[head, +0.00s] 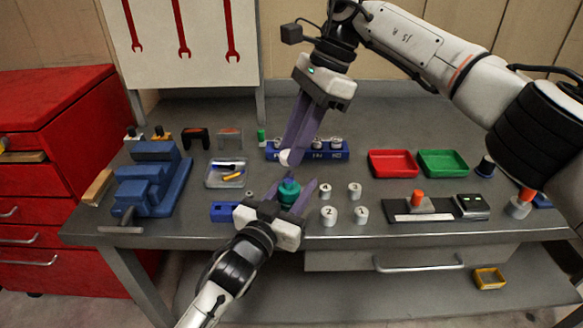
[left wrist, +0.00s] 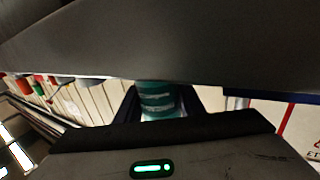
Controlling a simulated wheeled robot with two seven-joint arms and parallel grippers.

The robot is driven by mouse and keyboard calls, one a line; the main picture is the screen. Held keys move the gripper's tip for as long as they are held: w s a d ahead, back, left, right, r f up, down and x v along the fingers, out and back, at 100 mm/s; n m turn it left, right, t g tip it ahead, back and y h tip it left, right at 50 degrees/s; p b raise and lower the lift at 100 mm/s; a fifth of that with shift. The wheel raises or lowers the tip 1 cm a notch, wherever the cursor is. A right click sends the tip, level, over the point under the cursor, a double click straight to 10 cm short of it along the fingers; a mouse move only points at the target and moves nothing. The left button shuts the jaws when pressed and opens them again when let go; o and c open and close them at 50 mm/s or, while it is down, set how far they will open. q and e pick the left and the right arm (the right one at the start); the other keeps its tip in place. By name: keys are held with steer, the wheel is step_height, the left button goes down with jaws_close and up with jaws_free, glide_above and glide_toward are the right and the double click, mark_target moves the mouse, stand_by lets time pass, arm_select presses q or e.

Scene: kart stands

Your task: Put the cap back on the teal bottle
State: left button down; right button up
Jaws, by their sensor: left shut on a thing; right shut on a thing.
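The teal bottle (head: 289,192) is between the fingers of my left gripper (head: 292,190), which is shut on it. The bottle also shows in the left wrist view (left wrist: 157,97), where a large grey surface hides part of it. My right gripper (head: 287,156) points down from above and is shut on a small white cap (head: 285,158).
A blue rack (head: 335,155) with several white-topped pieces stands behind the grippers. Several numbered white cylinders (head: 328,216) stand just right of the bottle. A red tray (head: 393,164) and a green tray (head: 442,163) are farther right.

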mark_target(288, 180)
steer(key=shift+f, duration=1.35)
steer(key=shift+f, duration=0.85)
steer(key=shift+f, duration=0.6)
